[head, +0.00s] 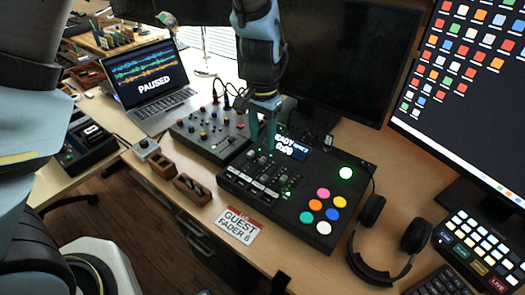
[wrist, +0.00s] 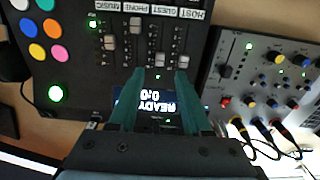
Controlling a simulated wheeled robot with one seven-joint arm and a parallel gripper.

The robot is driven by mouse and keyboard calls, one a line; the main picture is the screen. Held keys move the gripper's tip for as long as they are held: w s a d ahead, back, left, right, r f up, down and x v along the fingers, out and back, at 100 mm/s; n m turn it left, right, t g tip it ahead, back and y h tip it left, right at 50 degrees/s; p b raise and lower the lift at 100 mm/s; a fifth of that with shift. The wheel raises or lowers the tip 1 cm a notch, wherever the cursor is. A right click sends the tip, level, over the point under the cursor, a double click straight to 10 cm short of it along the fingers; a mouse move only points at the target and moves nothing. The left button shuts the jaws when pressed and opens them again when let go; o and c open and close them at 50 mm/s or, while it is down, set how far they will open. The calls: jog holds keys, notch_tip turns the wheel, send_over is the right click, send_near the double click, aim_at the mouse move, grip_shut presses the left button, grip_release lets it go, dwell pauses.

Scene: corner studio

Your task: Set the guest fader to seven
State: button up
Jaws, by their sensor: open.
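The phone (wrist: 136,25) and music (wrist: 109,42) caps sit farther from the screen. My gripper (head: 263,144) is open and empty over the console's screen end. In the wrist view its fingertips (wrist: 160,73) frame the guest cap; contact cannot be told.
A card (head: 238,226) in front of the console reads GUEST FADER 6. A knob mixer (head: 208,130) with cables stands close at the left. Headphones (head: 385,245) lie at the right. A dark monitor (head: 345,60) stands behind, and a laptop (head: 150,80) showing PAUSED stands at the back left.

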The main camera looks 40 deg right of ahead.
jog(key=shift+r, duration=2.3)
jog(key=w+a+r+n, duration=0.1)
jog(key=w+a+n, duration=0.3)
jog(key=w+a, duration=0.45)
jog(key=w+a+r+n, duration=0.25)
jog(key=w+a, duration=0.25)
jog(key=a, duration=0.7)
jog(key=s+a+n+t, duration=0.1)
jog(key=a+n, duration=0.6)
jog(key=a, duration=1.3)
jog(key=shift+s+r+t, duration=0.25)
jog(key=shift+s+t, duration=0.05)
jog(key=shift+s, duration=0.2)
